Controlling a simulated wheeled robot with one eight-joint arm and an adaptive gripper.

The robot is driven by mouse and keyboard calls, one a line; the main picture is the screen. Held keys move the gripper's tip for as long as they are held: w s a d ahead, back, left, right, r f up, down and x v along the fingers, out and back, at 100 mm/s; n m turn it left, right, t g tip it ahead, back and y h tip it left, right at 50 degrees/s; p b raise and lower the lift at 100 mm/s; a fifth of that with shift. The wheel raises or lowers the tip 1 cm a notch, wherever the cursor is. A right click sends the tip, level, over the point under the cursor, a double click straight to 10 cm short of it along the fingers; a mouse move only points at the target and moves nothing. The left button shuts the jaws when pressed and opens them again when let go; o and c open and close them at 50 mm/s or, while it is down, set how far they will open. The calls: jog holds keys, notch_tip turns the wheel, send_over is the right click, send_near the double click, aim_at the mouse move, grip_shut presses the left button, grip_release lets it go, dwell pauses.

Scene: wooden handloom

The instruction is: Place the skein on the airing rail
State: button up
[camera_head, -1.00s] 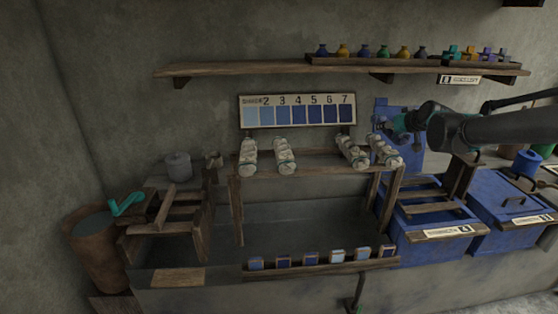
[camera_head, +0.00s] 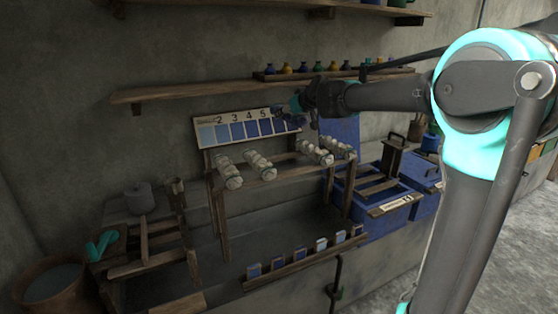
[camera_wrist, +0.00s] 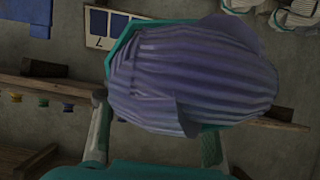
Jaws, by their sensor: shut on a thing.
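The skein (camera_wrist: 190,75) is a bluish-purple ribbed bundle that fills the middle of the wrist view. My gripper (camera_head: 298,108) is shut on it, with teal fingers on both sides of it in the wrist view. In the head view my gripper is in the air in front of the right end of the shade card, above the wooden rack (camera_head: 287,167) that looks like the airing rail. The skein is small and hard to make out there. Several pale skeins (camera_head: 258,165) lie across the rack, with a gap in the middle.
The numbered shade card (camera_head: 235,130) stands behind the rack. A wall shelf (camera_head: 180,92) with a row of small bottles runs above. Blue vats (camera_head: 385,200) stand at the right. A strip of colour samples (camera_head: 300,262) lies in front, below the rack.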

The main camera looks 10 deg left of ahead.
notch_tip(320, 180, down, 17)
jog(key=shift+r, duration=0.1)
dwell(0.3)
jog(key=o, duration=1.2)
jog(key=shift+o, duration=0.2)
jog(key=v, duration=1.2)
jog(key=s+d+f+m+g+h, duration=0.3)
jog(key=s+d+f, duration=0.8)
jog(key=s, duration=0.3)
jog(key=s+d+f+m+g+h, duration=0.3)
jog(key=s+d+f, duration=0.9)
jog(key=s, duration=0.3)
jog(key=shift+s+d+m+h, duration=0.2)
jog(key=shift+m+h, duration=0.2)
